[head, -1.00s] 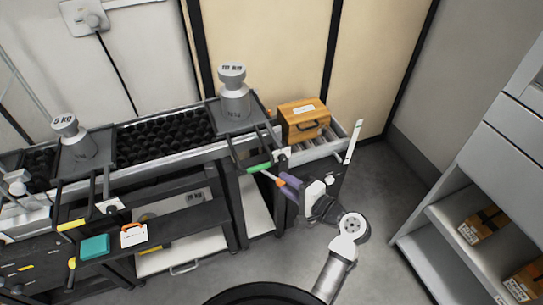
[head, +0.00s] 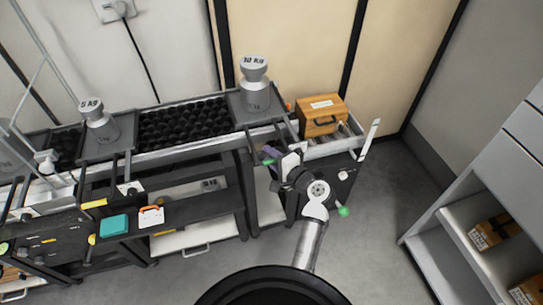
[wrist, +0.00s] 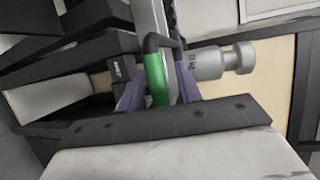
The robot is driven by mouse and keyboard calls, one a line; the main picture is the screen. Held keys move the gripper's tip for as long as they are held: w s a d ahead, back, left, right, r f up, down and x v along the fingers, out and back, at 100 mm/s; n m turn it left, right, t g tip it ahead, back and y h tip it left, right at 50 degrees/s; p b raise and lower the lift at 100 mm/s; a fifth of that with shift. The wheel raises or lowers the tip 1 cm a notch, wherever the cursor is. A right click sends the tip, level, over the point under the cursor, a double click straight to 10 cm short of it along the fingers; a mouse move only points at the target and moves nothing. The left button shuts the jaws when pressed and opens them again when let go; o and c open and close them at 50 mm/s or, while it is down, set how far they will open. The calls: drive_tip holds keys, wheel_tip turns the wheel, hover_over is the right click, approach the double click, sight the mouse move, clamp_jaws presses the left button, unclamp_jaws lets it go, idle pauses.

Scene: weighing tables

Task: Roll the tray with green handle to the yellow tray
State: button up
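The dark tray (head: 236,104) with the green handle (head: 268,162) stands on the rail at the right of the conveyor, with a grey 10 kg weight (head: 256,92) on it. My gripper (head: 276,165) is at this handle. In the wrist view the green handle (wrist: 157,78) lies between my purple fingers (wrist: 160,90). A narrow gap shows on the right side, so the fingers look open around it. The tray with the yellow handle (head: 93,203) stands further left and carries a 5 kg weight (head: 99,122). My gripper hides part of the green handle in the head view.
A strip of black rollers (head: 185,123) lies between the two trays. A wooden box (head: 322,114) stands right of the green-handled tray. A teal box (head: 113,225) sits on the lower shelf. A grey shelf unit (head: 430,245) is at the right, with open floor before it.

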clamp_jaws()
idle(0.4)
